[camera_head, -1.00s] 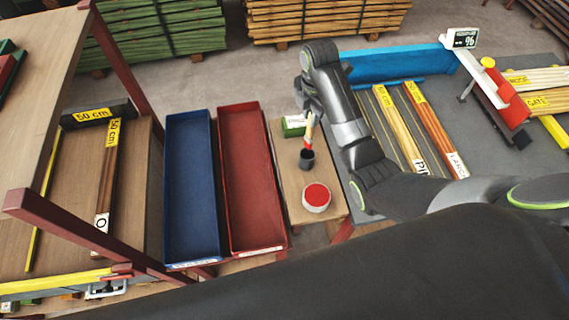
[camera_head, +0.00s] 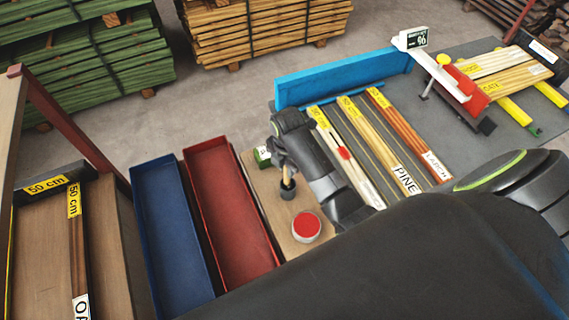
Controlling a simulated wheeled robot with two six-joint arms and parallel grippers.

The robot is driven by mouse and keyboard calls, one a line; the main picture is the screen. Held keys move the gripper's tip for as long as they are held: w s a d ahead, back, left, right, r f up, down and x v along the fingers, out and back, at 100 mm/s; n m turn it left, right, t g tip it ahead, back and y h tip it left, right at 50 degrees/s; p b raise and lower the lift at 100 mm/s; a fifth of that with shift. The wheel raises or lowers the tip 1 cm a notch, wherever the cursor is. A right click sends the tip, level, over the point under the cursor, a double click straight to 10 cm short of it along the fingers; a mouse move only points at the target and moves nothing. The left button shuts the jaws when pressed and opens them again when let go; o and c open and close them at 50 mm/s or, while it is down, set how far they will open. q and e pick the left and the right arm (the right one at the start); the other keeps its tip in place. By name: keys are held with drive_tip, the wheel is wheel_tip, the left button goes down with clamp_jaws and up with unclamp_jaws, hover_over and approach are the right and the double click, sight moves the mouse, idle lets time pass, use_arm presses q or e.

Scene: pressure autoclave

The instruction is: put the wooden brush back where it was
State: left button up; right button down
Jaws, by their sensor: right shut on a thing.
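The wooden brush (camera_head: 287,177) is upright, its pale wooden part showing below my right gripper (camera_head: 286,166). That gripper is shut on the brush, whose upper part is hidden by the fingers. The brush's lower end is at the mouth of a small dark cup (camera_head: 287,192); I cannot tell how deep inside it is. The cup stands on a narrow wooden table (camera_head: 266,198). An open tin of red paint (camera_head: 305,226) stands in front of the cup. My left gripper is not in view.
A red tray (camera_head: 228,212) and a blue tray (camera_head: 172,228) lie to the left. To the right, labelled wooden strips (camera_head: 385,147) lie on a grey bench before a blue rail (camera_head: 340,80).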

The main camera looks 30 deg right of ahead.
drive_tip(key=shift+s+r, duration=0.1)
drive_tip(key=shift+s, duration=0.45)
drive_tip(key=c, duration=1.7)
unclamp_jaws()
drive_tip(key=shift+o, duration=1)
drive_tip(key=shift+w+f, duration=0.2)
drive_tip(key=shift+o, duration=1)
drive_tip(key=shift+w, duration=0.1)
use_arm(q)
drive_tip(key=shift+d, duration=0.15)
